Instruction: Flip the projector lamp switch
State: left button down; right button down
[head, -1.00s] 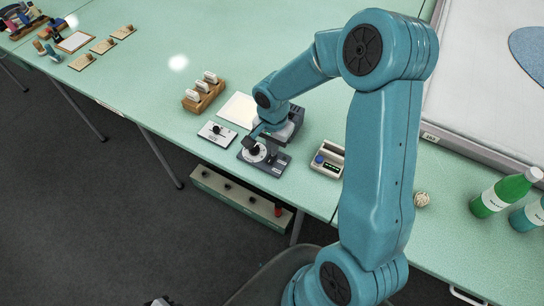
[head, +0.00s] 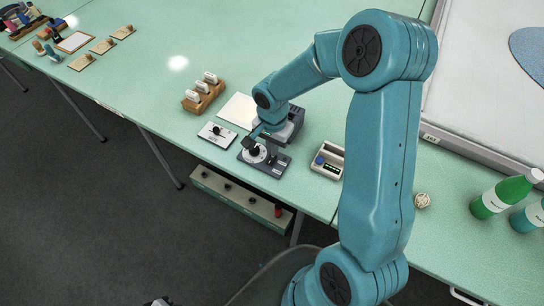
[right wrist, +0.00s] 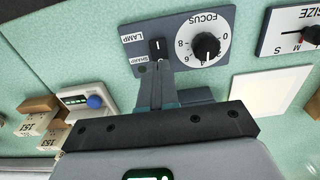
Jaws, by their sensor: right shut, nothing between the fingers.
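The projector's control panel (head: 272,163) is a dark grey plate near the front edge of the green table. In the right wrist view, the panel (right wrist: 180,23) appears upside down, with a white focus dial and black knob (right wrist: 206,46). Beside the dial is the small lamp switch (right wrist: 158,46), a dark slot with a light lever. My right gripper (right wrist: 160,68) is shut and empty. Its fingertips are just below the switch in that view; I cannot tell whether they touch it. In the head view the right gripper (head: 258,133) is over the panel.
A white slider plate (head: 217,135) lies left of the panel, and a box with a blue knob (head: 327,160) lies right. A wooden rack (head: 204,93) of white blocks stands behind. A long box (head: 240,197) sits below the table edge.

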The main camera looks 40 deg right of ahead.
jog(key=shift+f+b, duration=1.2)
jog(key=shift+b, duration=0.1)
dwell(1.0)
jog(key=shift+r, duration=0.1)
jog(key=shift+r+p, duration=2.1)
jog(key=shift+r, duration=1.4)
jog(key=shift+s+f, duration=0.1)
